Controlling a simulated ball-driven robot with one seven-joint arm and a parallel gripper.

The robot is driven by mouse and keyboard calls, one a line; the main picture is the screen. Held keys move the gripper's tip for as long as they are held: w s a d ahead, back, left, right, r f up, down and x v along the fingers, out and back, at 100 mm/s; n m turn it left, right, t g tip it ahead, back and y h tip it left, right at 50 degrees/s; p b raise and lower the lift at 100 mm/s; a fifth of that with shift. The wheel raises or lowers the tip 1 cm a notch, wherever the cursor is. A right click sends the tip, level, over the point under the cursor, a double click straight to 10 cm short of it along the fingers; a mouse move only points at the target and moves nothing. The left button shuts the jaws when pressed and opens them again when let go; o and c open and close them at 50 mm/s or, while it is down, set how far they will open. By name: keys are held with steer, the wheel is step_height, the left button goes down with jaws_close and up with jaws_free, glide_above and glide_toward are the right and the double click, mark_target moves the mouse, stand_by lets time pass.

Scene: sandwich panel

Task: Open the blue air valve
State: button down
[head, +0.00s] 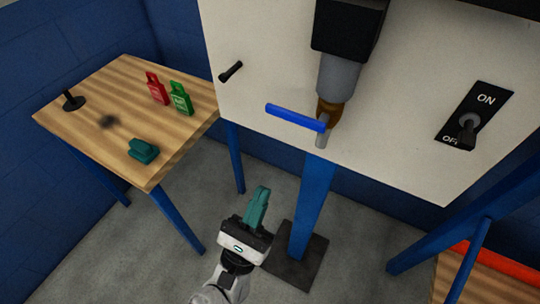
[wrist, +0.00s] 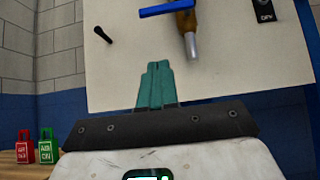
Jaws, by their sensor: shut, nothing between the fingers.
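The blue air valve handle (head: 296,117) is a flat bar on a brass fitting (head: 328,112) below a grey cylinder on the white panel. It lies crosswise, pointing left from the fitting and the short grey pipe. In the wrist view the handle (wrist: 166,8) shows at the top edge, with the brass fitting (wrist: 186,20) beside it. My gripper (head: 262,192) has teal fingers and is shut and empty, below the panel and to the lower left of the handle, apart from it. The fingers (wrist: 155,70) point up toward the panel in the wrist view.
The white panel (head: 250,60) carries a black lever (head: 231,71) at left and an ON/OFF switch (head: 468,125) at right. A wooden table (head: 100,85) at left holds a red tag (head: 156,89), a green tag (head: 180,99) and a teal object (head: 143,151). A blue post (head: 311,200) stands under the panel.

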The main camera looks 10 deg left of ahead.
mark_target(297, 114)
steer(key=s+r+p+x, duration=0.2)
steer(key=p+x, duration=0.4)
steer(key=x, duration=0.6)
steer(key=shift+w+a+r+p, duration=0.15)
steer(key=shift+a+r+p, duration=0.05)
steer(key=shift+a+p, duration=0.15)
